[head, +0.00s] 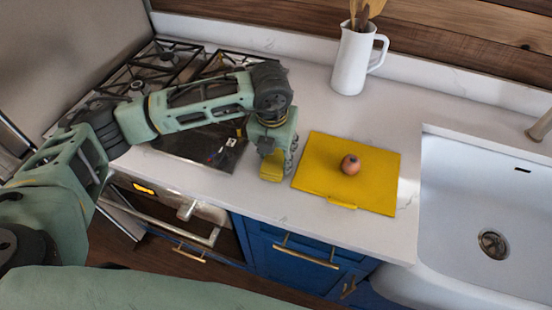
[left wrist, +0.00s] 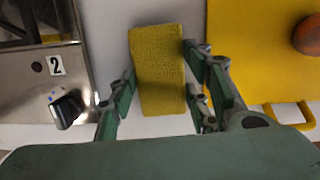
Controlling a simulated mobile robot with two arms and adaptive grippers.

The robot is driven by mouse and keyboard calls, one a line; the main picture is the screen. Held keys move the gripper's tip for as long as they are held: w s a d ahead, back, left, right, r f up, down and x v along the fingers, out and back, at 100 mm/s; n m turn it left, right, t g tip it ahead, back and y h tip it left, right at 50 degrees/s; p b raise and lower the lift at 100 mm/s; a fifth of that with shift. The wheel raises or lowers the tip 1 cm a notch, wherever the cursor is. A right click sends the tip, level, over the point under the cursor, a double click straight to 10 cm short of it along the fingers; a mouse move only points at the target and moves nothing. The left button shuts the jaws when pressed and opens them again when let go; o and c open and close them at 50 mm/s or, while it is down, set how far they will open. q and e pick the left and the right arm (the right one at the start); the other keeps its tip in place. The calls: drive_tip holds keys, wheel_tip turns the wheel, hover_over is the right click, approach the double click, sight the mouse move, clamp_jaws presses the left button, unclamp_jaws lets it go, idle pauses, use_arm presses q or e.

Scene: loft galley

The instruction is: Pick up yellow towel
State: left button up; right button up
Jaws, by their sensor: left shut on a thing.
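The yellow towel (head: 271,167) is a small folded block beside the yellow cutting board. In the left wrist view the towel (left wrist: 158,65) has a rough woven surface and stands between my fingers. My left gripper (head: 279,150) points down at the counter and is shut on the towel; it also shows in the left wrist view (left wrist: 160,85), with a finger on each side. I cannot tell whether the towel still touches the counter. My right gripper is not in view.
The yellow cutting board (head: 330,150) carries a round brown onion-like item (head: 350,165). A white pitcher (head: 350,62) with utensils stands behind. The stove (head: 205,145) is left, the white sink (head: 470,190) right. Counter around the pitcher is clear.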

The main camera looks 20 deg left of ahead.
sight(277, 154)
use_arm(q)
drive_tip(key=shift+c, duration=0.6)
drive_tip(key=shift+r, duration=0.1)
drive_tip(key=shift+r+b, duration=0.4)
drive_tip(key=shift+r, duration=0.1)
wheel_tip(277, 154, up, 2)
drive_tip(key=shift+r+b, duration=0.2)
drive_tip(key=shift+b, duration=0.45)
drive_tip(key=w+d+r+b, duration=0.3)
drive_tip(key=d+r, duration=0.4)
drive_tip(key=d, duration=0.4)
drive_tip(key=shift+w+r+b, duration=0.25)
drive_tip(key=shift+w+b, duration=0.1)
